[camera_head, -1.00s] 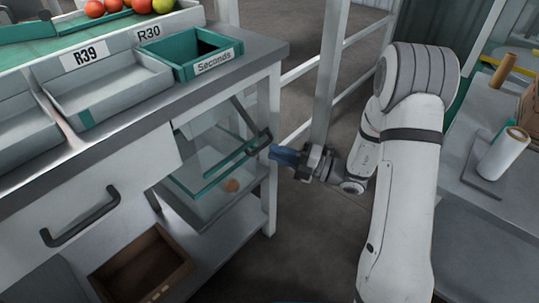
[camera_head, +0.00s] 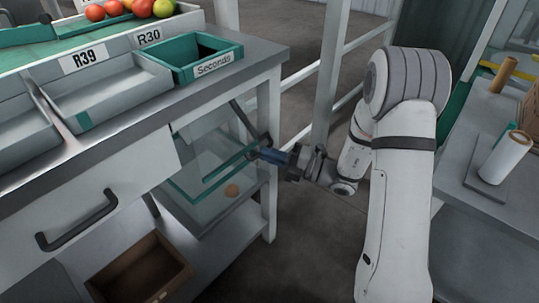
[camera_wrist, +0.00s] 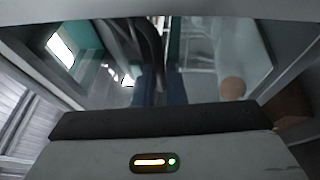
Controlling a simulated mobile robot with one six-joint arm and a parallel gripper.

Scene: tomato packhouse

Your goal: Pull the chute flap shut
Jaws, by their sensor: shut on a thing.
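The chute flap (camera_head: 212,167) is a clear panel with a teal edge, tilted out from the open bay under the bench's right end. Its dark bar handle (camera_head: 241,117) is at the panel's right side. My gripper (camera_head: 262,154) has blue fingers and is shut on the handle.
The bench leg (camera_head: 270,180) stands close beside my gripper. A round tan thing (camera_head: 232,190) shows below the flap. A brown crate (camera_head: 140,275) sits on the lower shelf. A teal Seconds bin (camera_head: 208,62) is on the bench above. Floor to the right of the leg is clear.

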